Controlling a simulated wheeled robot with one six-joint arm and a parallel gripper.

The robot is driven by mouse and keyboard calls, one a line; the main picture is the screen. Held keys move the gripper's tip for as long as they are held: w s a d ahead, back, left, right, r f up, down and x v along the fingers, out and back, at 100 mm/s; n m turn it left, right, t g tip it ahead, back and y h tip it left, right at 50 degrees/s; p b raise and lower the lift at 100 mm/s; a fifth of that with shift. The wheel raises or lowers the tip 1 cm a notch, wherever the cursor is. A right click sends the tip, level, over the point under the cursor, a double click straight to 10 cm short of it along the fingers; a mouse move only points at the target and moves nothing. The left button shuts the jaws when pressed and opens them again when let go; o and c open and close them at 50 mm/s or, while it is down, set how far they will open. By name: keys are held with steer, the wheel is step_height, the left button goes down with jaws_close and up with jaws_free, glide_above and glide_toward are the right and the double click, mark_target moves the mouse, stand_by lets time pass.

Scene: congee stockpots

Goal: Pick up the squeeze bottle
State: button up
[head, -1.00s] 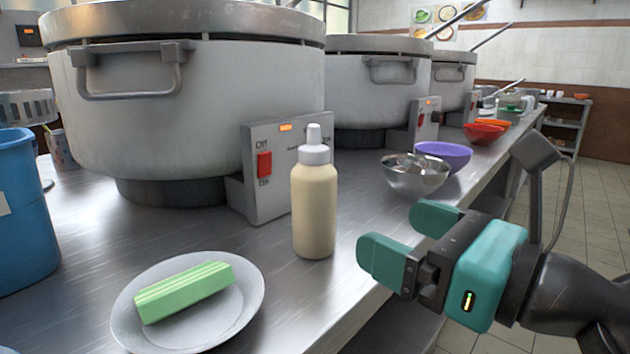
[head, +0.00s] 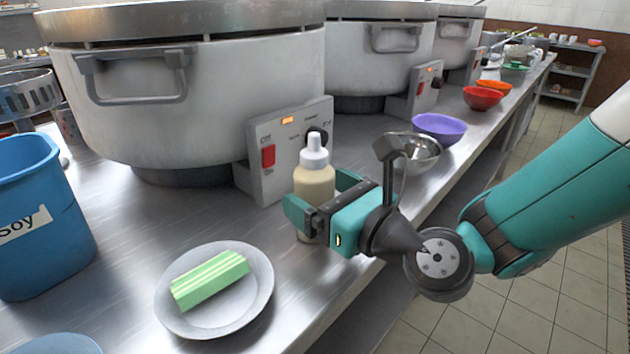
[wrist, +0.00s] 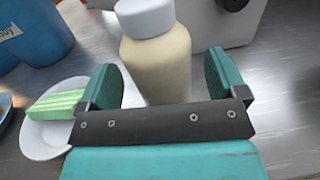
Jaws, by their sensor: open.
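The squeeze bottle (head: 314,184) is cream-coloured with a white cap and stands upright on the steel counter, in front of the nearest pot's control box. In the wrist view the bottle (wrist: 155,68) is between the two teal fingers, with its cap cut off by the top edge. My gripper (head: 318,205) is open, with its fingers on either side of the bottle's body. In the wrist view the gripper (wrist: 165,85) shows a gap between the bottle and the right finger; the left finger is close to the bottle. The gripper hides part of the bottle's lower body in the head view.
A white plate (head: 262,310) with a green striped block (head: 210,280) lies front left of the bottle. A blue bucket (head: 45,250) is at the left. A metal bowl (head: 425,152) and a purple bowl (head: 439,127) stand behind my gripper. Large pots (head: 200,110) line the back.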

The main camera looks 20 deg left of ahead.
steer(key=shift+x, duration=0.8)
steer(key=shift+c, duration=0.2)
steer(key=c, duration=0.7)
steer(key=shift+r+p, duration=0.1)
steer(key=shift+p, duration=0.2)
